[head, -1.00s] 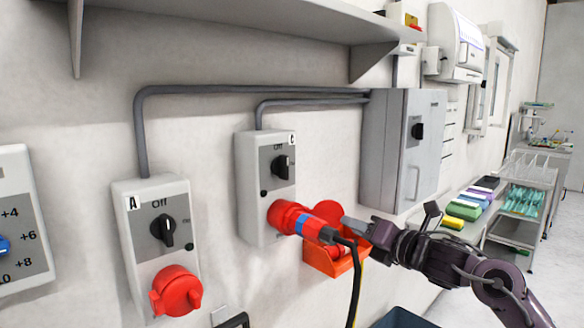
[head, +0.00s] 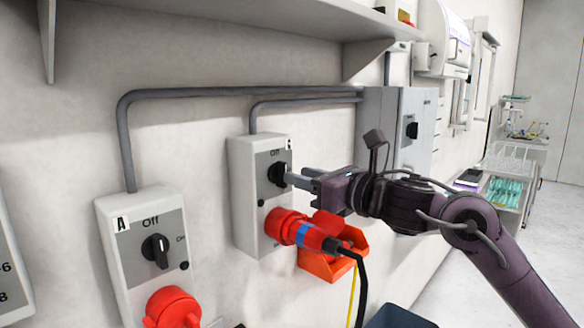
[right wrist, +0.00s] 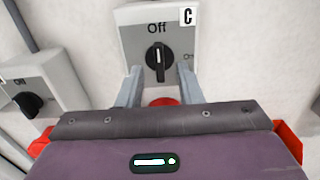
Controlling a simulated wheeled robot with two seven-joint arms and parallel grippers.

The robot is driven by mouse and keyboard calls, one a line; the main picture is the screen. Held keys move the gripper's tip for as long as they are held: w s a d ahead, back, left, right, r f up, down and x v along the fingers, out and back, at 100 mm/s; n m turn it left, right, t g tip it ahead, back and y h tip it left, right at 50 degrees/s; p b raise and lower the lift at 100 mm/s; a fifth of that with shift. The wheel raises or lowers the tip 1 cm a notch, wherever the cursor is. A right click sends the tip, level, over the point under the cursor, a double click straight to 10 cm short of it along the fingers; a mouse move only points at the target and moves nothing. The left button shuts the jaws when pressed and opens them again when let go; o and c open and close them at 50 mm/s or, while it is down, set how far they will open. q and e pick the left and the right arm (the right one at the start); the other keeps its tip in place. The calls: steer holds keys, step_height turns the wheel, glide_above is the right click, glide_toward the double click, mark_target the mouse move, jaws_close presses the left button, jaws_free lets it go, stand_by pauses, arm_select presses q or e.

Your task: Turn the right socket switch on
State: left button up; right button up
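The right socket box, marked C (head: 243,200), is on the wall with a black rotary switch (head: 278,174) under the word Off. In the right wrist view the switch knob (right wrist: 159,62) stands upright, pointing at Off, with On to its right. A red plug (head: 305,232) with a black cable sits in the socket below. My right gripper (head: 295,180) is at the switch from the right. In the right wrist view its two fingers (right wrist: 163,88) are apart, one on each side below the knob, with nothing gripped. My left gripper is not in view.
Socket box A (head: 118,255) with its own switch (head: 156,250) and red socket is at the left. A red-orange bin (head: 325,265) hangs below my right gripper. A grey cabinet (head: 380,125) is behind it, and a shelf (head: 200,30) runs above.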

mark_target(281, 175)
steer(key=x, duration=0.3)
steer(key=shift+w+a+f+p, duration=0.1)
steer(key=shift+w+a+p, duration=0.15)
steer(key=shift+a+p, duration=0.1)
steer(key=shift+w, duration=0.1)
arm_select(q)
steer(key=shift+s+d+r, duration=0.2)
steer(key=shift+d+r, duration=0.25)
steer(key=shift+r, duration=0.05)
arm_select(e)
steer(key=shift+d, duration=0.1)
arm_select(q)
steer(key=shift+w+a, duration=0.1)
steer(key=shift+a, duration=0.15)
arm_select(e)
jaws_close()
